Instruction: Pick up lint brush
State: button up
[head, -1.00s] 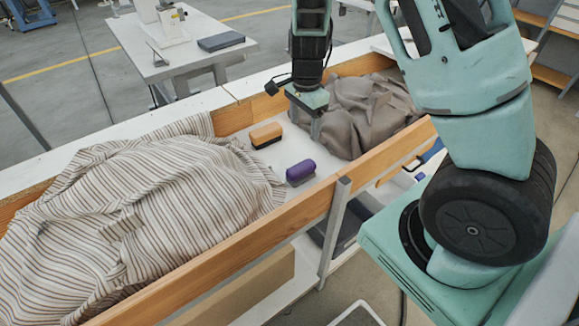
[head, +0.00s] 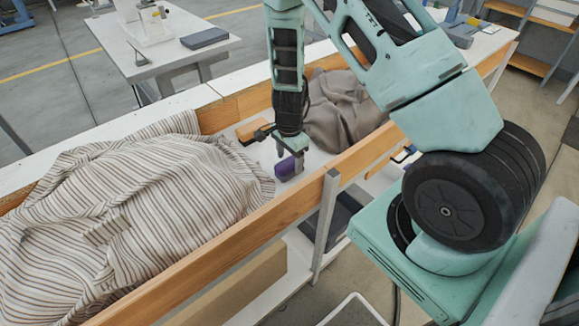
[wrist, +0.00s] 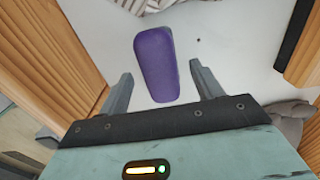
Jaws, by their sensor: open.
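A purple brush (head: 285,169) with a grey underside lies on the white floor of the wooden-sided trough, near its front board. In the wrist view its rounded purple top (wrist: 156,62) lies between and ahead of the two fingers, with a gap on each side. My gripper (head: 290,156) is open, pointing down just above the purple brush, and partly hides it. An orange brush (head: 250,132) with a dark base lies farther back in the trough, partly behind my gripper. Which brush is the lint brush is not marked.
A striped cloth heap (head: 130,215) fills the trough to the left. A grey-brown cloth heap (head: 340,108) lies to the right. The front wooden board (head: 240,246) stands close to the purple brush.

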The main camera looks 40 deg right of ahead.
aim_at(290, 160)
jog(key=shift+f, duration=0.9)
jog(key=shift+c, duration=0.3)
jog(key=c, duration=0.9)
notch_tip(290, 160, up, 10)
jog(key=shift+p, duration=0.3)
